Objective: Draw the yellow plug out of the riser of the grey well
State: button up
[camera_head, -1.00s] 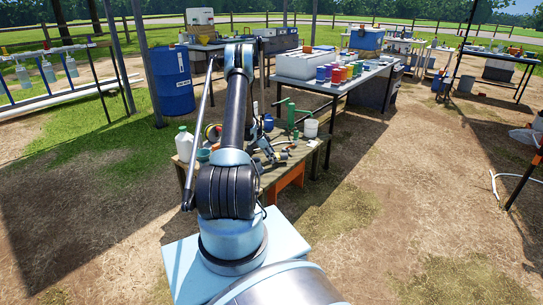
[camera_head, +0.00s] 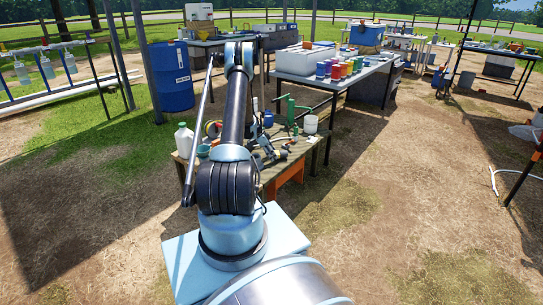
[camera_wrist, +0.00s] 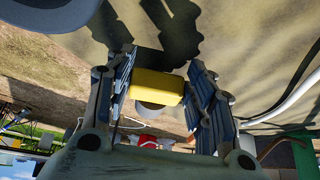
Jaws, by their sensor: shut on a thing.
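The yellow plug (camera_wrist: 157,86) is a block-like yellow piece in the middle of the wrist view. My gripper (camera_wrist: 163,76) is shut on it, with one dark ribbed finger on each side. A short pale grey round part (camera_wrist: 151,106) shows just below the yellow block; I cannot tell if it belongs to the plug or is something behind it. I cannot make out the grey well or its riser in either view. In the head view my arm hides the gripper and the plug.
A bench (camera_head: 268,180) with bottles and tools stands close beyond my arm. A long table (camera_head: 349,82) with coloured jars and a blue drum (camera_head: 170,76) are farther back. A pale hose (camera_wrist: 291,104) lies on the ground in the wrist view. Bare ground at the right is open.

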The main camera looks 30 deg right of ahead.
jog(key=shift+a+f, duration=0.1)
jog(key=shift+f, duration=0.5)
jog(key=o, duration=1.1)
jog(key=shift+s+f, duration=0.1)
jog(key=shift+o, duration=0.2)
jog(key=shift+f, duration=0.35)
jog(key=shift+r, duration=0.2)
jog(key=shift+r, duration=0.2)
jog(key=v, duration=1.1)
jog(key=shift+w+a+r, duration=0.25)
jog(key=shift+w+r, duration=0.05)
